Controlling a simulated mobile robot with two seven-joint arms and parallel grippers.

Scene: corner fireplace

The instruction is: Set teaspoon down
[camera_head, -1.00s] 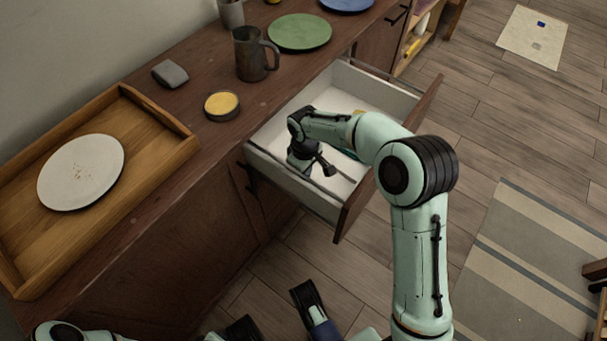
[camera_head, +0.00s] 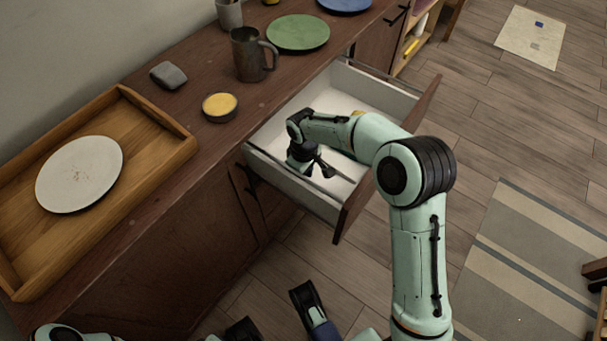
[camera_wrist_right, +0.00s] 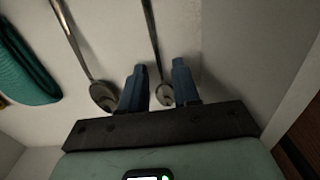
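A teaspoon (camera_wrist_right: 155,40) lies against the pale drawer floor in the right wrist view, its bowl low between my fingers and its handle running up and away. My right gripper (camera_wrist_right: 160,82) is open, with one finger on each side of it and gaps showing. A second spoon (camera_wrist_right: 80,45) lies to its left, outside the fingers.
A teal item (camera_wrist_right: 25,65) lies left of the spoons. The drawer walls are close around my right gripper. On the counter are a wooden tray (camera_head: 150,190) with a white plate (camera_head: 80,174), a yellow-topped tin (camera_head: 220,107), a mug (camera_head: 248,55) and a green plate (camera_head: 298,33).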

